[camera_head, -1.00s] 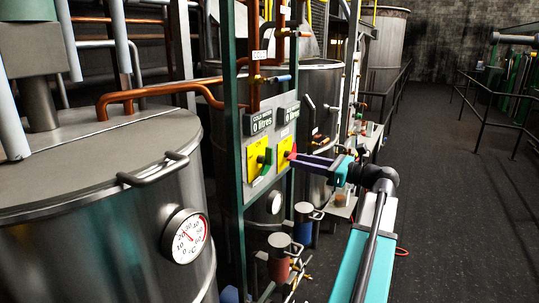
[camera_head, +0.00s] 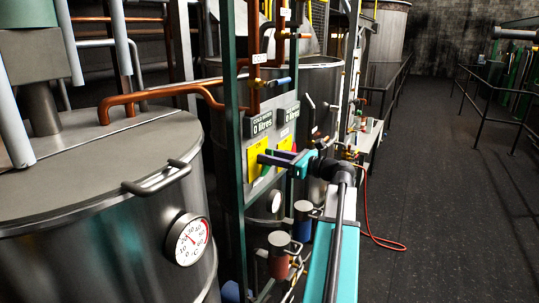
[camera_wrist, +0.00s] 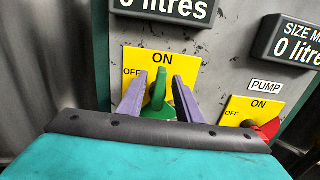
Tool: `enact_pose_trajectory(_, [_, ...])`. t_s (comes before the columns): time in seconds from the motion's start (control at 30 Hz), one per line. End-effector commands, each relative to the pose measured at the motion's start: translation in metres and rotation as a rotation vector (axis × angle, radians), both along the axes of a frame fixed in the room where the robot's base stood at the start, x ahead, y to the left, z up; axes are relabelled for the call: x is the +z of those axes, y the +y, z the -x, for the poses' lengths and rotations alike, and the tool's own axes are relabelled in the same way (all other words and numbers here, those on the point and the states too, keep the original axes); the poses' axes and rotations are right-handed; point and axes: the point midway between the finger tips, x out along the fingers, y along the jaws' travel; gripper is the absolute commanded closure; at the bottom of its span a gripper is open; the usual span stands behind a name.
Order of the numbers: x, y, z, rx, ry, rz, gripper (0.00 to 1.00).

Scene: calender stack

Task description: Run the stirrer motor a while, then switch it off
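The left switch is a green knob (camera_wrist: 159,90) on a yellow ON/OFF plate (camera_wrist: 135,57); its handle stands upright, towards ON. My gripper (camera_wrist: 159,92) is open, with one purple finger on each side of the handle and gaps showing between. In the head view my gripper (camera_head: 266,157) reaches in front of the left yellow plate (camera_head: 256,146) and hides most of the knob. The switch labelled PUMP has a red knob (camera_wrist: 270,129) on a second yellow plate (camera_wrist: 238,104); its handle direction cannot be told. No stirrer label is readable.
Two "0 litres" displays (camera_wrist: 168,8) (camera_wrist: 298,42) sit above the switches. A green frame post (camera_head: 232,120) stands left of the panel. A large steel tank with a dial (camera_head: 187,239) fills the left. The dark floor (camera_head: 440,190) at right is clear between railings.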

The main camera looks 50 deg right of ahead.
Motion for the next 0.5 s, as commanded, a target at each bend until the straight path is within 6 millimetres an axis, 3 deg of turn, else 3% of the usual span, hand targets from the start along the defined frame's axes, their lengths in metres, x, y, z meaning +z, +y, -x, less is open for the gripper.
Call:
enact_pose_trajectory(0.33, [-0.0003, 0.0007, -0.0029, 0.0, 0.0, 0.0, 0.68])
enact_pose_trajectory(0.5, [-0.0002, 0.0008, -0.0028, 0.0, 0.0, 0.0, 0.95])
